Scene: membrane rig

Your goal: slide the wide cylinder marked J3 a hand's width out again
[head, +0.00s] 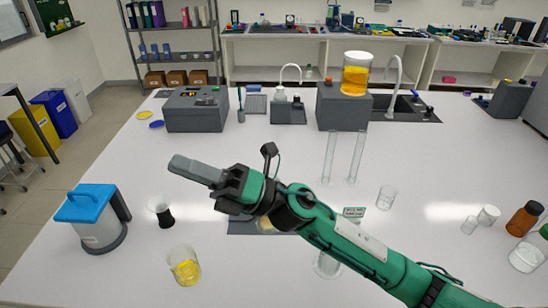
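No J3 mark is readable in the head view, so I cannot tell which vessel is the wide cylinder. A wide clear jar with orange liquid and a white lid (356,73) stands upright on a grey box at the back. Two slim clear cylinders (330,158) stand upright mid-table. A clear round glass piece (326,266) is partly hidden below my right arm. My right gripper (196,171) points left above the table's front left part, apart from these vessels. One grey finger shows clearly; its opening is unclear. My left gripper is out of view.
A blue-lidded device (96,218), a black-based glass (161,210) and a beaker with yellow contents (184,266) stand front left. A small clear beaker (386,197) and brown bottle (525,219) stand at right. The table's left middle is clear.

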